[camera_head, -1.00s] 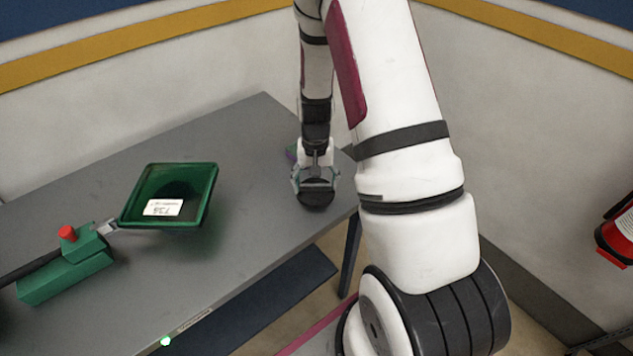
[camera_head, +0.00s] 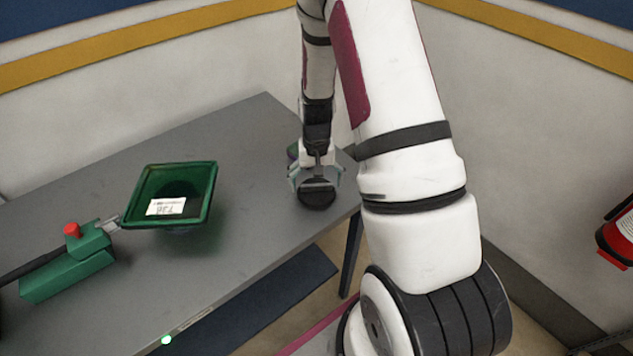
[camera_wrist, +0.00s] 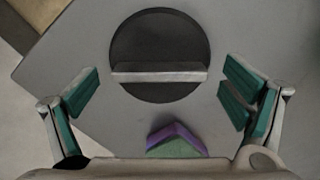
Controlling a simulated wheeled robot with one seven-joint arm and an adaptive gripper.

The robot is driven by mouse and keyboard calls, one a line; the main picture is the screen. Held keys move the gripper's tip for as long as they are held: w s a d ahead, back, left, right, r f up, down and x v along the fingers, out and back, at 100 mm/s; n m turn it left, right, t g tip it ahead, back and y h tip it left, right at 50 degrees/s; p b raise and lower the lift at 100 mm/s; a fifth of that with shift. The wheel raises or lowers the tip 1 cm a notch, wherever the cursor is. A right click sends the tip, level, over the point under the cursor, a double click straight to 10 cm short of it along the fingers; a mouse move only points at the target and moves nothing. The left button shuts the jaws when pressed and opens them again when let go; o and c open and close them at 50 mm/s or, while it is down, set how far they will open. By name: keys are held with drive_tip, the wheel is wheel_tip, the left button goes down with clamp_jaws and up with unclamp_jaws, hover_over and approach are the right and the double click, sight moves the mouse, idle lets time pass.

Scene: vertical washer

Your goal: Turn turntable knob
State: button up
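The turntable knob is a dark round disc (camera_wrist: 160,40) with a light grey raised bar (camera_wrist: 160,73) across it. It lies on the grey table near its right end. In the head view the disc (camera_head: 317,199) shows just below my gripper (camera_head: 317,181). In the wrist view my gripper (camera_wrist: 158,95) is open, with its green-padded fingers spread to the left and right of the bar. Neither finger touches the bar in that view.
A green tray (camera_head: 140,208) with a white label and a green block with a red button (camera_head: 72,230) are on the table's left. A small purple and green object (camera_wrist: 177,142) lies beside the disc. A red extinguisher (camera_head: 618,238) is at far right.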

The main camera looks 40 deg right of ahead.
sight(317, 184)
wheel_tip(317, 184, up, 12)
idle(0.6)
idle(0.9)
drive_tip(key=c, duration=1.5)
wheel_tip(317, 184, down, 12)
drive_tip(key=m+b, duration=0.1)
drive_tip(key=m, duration=0.5)
drive_tip(key=m+b, duration=0.1)
drive_tip(key=m, duration=0.5)
drive_tip(key=m+b, duration=0.1)
drive_tip(key=m, duration=0.4)
drive_tip(key=shift+r+m+b, duration=0.25)
drive_tip(key=shift+m+b, duration=0.05)
drive_tip(key=shift+m, duration=0.1)
drive_tip(key=shift+c, duration=0.7)
clamp_jaws()
